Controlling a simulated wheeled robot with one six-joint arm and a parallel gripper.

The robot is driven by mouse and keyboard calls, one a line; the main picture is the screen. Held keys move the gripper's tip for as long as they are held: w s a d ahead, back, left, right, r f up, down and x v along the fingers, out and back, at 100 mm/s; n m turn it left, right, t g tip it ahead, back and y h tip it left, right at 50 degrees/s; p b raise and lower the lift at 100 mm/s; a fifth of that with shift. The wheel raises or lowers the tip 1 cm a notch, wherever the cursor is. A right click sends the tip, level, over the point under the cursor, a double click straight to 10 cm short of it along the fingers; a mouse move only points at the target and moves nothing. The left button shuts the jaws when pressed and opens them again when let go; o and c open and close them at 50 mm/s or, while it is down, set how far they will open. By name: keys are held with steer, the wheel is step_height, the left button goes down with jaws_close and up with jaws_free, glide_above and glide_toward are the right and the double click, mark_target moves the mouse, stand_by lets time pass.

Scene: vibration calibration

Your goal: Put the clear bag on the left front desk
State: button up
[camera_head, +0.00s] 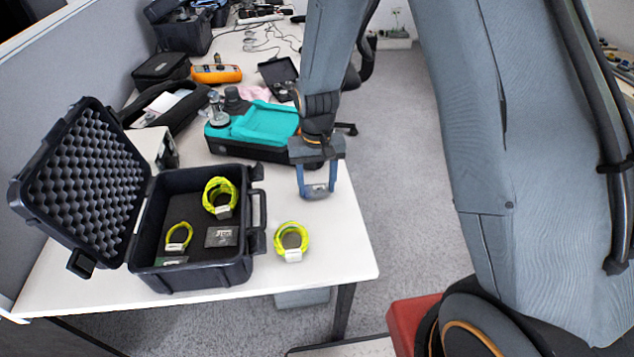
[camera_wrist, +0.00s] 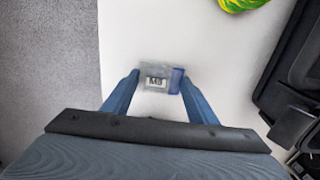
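The clear bag (camera_wrist: 157,79) is a small see-through packet with a white printed label. It sits between the two blue fingertips of my gripper (camera_wrist: 158,84), which meet it at both sides. In the head view the bag (camera_head: 317,189) shows between the fingers of my gripper (camera_head: 318,193), low over the right part of the white desk (camera_head: 345,255). My gripper points down and is shut on the bag across its width. I cannot tell whether the bag's underside touches the desk.
A black open case (camera_head: 195,278) with yellow-green rings stands left of my gripper. Another yellow-green ring (camera_head: 292,240) lies on the desk in front. A teal-topped case (camera_head: 262,124) is behind. The desk's right edge is close; bare desk lies around the bag.

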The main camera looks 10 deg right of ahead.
mark_target(317, 188)
steer(key=o, duration=0.4)
step_height(317, 188, up, 11)
steer(key=b, duration=0.1)
steer(key=s+d+r, duration=0.1)
steer(key=s+d, duration=0.2)
steer(key=s, duration=0.2)
steer(key=s+d, duration=0.4)
steer(key=s, duration=0.2)
steer(key=s+d+r, duration=0.1)
steer(key=s+d, duration=0.2)
steer(key=s, duration=0.2)
steer(key=shift+s+d+r, duration=0.3)
steer(key=shift+d, duration=0.1)
